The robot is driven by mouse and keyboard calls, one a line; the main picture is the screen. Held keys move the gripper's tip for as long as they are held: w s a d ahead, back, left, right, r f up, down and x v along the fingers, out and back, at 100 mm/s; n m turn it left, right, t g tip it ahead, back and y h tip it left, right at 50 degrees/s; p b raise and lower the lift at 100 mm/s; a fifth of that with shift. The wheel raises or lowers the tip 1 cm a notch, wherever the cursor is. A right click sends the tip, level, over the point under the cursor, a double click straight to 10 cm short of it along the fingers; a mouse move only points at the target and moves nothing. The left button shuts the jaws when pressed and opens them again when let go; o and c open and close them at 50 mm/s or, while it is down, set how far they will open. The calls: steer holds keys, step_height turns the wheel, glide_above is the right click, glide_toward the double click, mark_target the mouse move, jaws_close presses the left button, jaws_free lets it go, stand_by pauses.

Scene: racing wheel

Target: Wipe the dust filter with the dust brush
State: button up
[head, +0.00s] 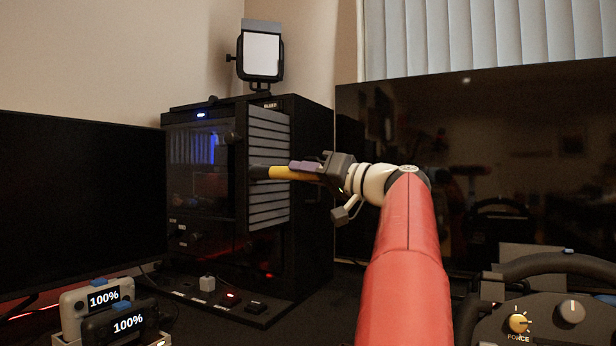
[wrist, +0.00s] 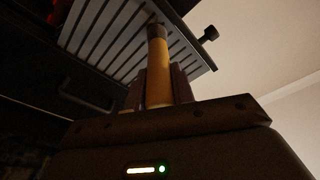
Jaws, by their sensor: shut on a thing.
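The dust filter is a grey slatted panel (head: 268,200) on the front of the black computer case; it also shows in the wrist view (wrist: 110,35). My gripper (head: 305,169) is shut on the yellow handle of the dust brush (head: 282,173), in front of the filter. In the wrist view the yellow brush (wrist: 158,72) stands out from between the fingers, and its dark end overlaps the slats. The bristles are hard to make out, and I cannot tell whether they touch the filter.
The black case (head: 310,200) stands between a dark monitor (head: 80,200) at left and a large screen (head: 500,150) at right. A light panel (head: 261,55) is on top. Two devices reading 100% (head: 104,298) are at lower left. A steering wheel (head: 560,262) is at lower right.

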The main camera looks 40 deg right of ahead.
steer(key=v, duration=0.6)
steer(key=shift+d+r+b, duration=0.3)
steer(key=shift+r, duration=0.1)
steer(key=v, duration=0.3)
steer(key=shift+d+r, duration=0.15)
steer(key=shift+r, duration=0.05)
steer(key=shift+w, duration=0.1)
stand_by(0.5)
